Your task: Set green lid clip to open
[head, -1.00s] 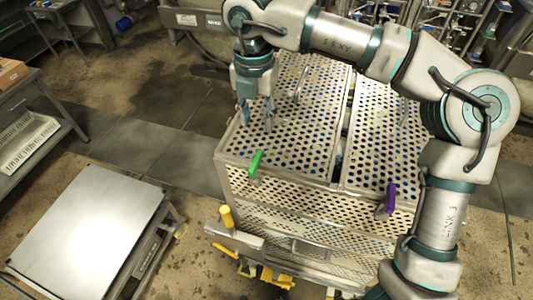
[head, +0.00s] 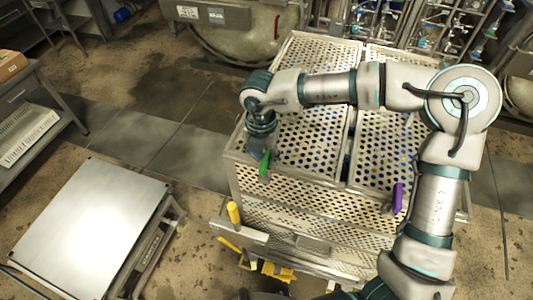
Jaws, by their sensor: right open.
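The green lid clip (head: 265,163) is on the front top edge of the perforated metal crate (head: 340,226), at its left lid. It stands roughly upright, leaning slightly. My right gripper (head: 258,149) points down just behind and beside the clip, close to it. Its jaws are open, and its fingers are partly hidden and hard to make out. I cannot tell whether it touches the clip. A purple clip (head: 397,197) is on the front edge of the right lid. My left gripper is not in view.
A low metal-topped table (head: 92,228) stands at the left. A yellow handle (head: 234,212) rises at the crate's front left, above yellow parts. A large round vessel (head: 250,30) stands behind. Open floor lies left of the crate.

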